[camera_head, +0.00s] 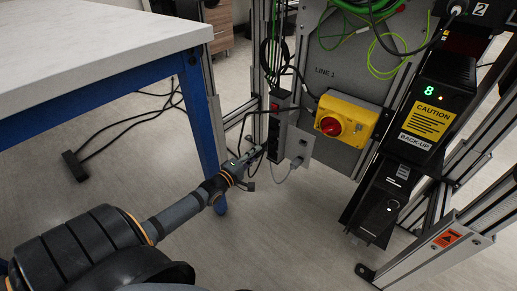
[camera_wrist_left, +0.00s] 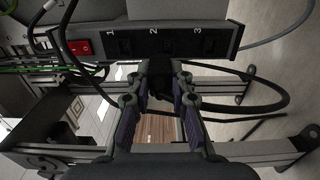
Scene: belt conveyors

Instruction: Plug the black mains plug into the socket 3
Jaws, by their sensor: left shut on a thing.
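The black power strip (camera_wrist_left: 146,42) crosses the top of the left wrist view, with sockets numbered 1 (camera_wrist_left: 124,46), 2 (camera_wrist_left: 167,45) and 3 (camera_wrist_left: 208,43). In the head view the strip (camera_head: 275,128) stands upright on the frame post. My left gripper (camera_wrist_left: 160,88) is shut on the black mains plug (camera_wrist_left: 158,76). In the wrist view the plug shows just below socket 2, to the left of socket 3; its pins and any gap to the strip are hidden. In the head view my left gripper (camera_head: 257,156) is beside the strip's lower part. My right gripper is out of view.
A red switch (camera_wrist_left: 80,48) sits at the strip's socket 1 end. Black cable (camera_wrist_left: 285,98) loops around the gripper. A grey box (camera_head: 299,146) and a yellow box with a red knob (camera_head: 345,119) are right of the strip. A blue-legged table (camera_head: 198,110) stands left.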

